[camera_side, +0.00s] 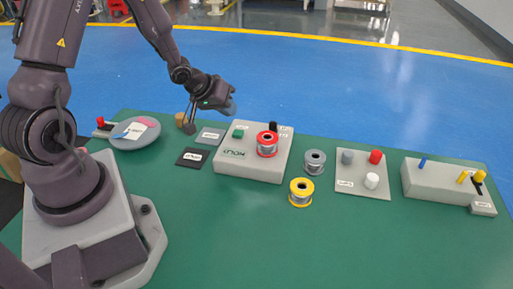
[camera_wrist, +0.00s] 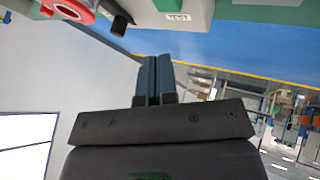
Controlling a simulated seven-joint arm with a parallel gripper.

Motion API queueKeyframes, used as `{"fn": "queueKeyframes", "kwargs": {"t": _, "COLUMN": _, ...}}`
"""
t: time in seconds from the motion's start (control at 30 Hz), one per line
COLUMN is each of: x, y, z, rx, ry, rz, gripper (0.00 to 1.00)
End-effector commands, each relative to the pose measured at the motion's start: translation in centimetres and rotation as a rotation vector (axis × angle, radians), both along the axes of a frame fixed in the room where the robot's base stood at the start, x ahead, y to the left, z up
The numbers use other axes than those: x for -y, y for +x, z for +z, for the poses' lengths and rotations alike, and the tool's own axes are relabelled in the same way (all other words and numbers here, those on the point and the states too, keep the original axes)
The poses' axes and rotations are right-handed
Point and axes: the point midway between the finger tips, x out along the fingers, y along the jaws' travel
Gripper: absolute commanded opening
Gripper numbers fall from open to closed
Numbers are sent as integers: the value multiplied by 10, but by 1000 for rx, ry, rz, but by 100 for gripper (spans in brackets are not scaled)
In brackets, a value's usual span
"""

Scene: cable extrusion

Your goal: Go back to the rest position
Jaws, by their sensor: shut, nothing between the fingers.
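My gripper (camera_side: 232,109) is raised above the far edge of the green table (camera_side: 235,235), behind the grey box with a green button. It points down and to the right in the side view. In the wrist view its two fingers (camera_wrist: 155,78) are shut together with nothing between them. The grey box (camera_side: 240,170) carries a red spool (camera_side: 267,144), a green button (camera_side: 239,132) and a black knob (camera_side: 273,127). The red spool (camera_wrist: 68,8) also shows at the top left of the wrist view, clear of my fingers.
A grey spool (camera_side: 315,162) and a yellow spool (camera_side: 301,191) stand right of the box. A plate with coloured pegs (camera_side: 362,180) and a long grey block (camera_side: 440,182) are farther right. A round grey dish (camera_side: 135,133) is at the left. The table's front is clear.

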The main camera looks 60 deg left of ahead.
Motion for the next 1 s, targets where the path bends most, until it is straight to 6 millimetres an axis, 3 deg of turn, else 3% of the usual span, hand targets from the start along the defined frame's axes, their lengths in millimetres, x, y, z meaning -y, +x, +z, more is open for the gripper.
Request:
{"fn": "queueKeyframes", "kwargs": {"t": 0.07, "x": -7, "y": -19, "z": -8, "rx": -113, "ry": 58, "rz": -6, "gripper": 0}}
{"fn": "queueKeyframes", "kwargs": {"t": 0.17, "x": -13, "y": -40, "z": 3, "rx": -244, "ry": 150, "rz": -29, "gripper": 0}}
{"fn": "queueKeyframes", "kwargs": {"t": 0.37, "x": 0, "y": -75, "z": 59, "rx": -442, "ry": 286, "rz": -112, "gripper": 0}}
{"fn": "queueKeyframes", "kwargs": {"t": 0.47, "x": 19, "y": -92, "z": 92, "rx": -499, "ry": 318, "rz": -166, "gripper": 0}}
{"fn": "queueKeyframes", "kwargs": {"t": 0.7, "x": 84, "y": -135, "z": 164, "rx": -498, "ry": 323, "rz": -337, "gripper": 0}}
{"fn": "queueKeyframes", "kwargs": {"t": 0.9, "x": 131, "y": -164, "z": 208, "rx": -357, "ry": 313, "rz": -457, "gripper": 0}}
{"fn": "queueKeyframes", "kwargs": {"t": 1.0, "x": 143, "y": -169, "z": 224, "rx": -264, "ry": 325, "rz": -487, "gripper": 0}}
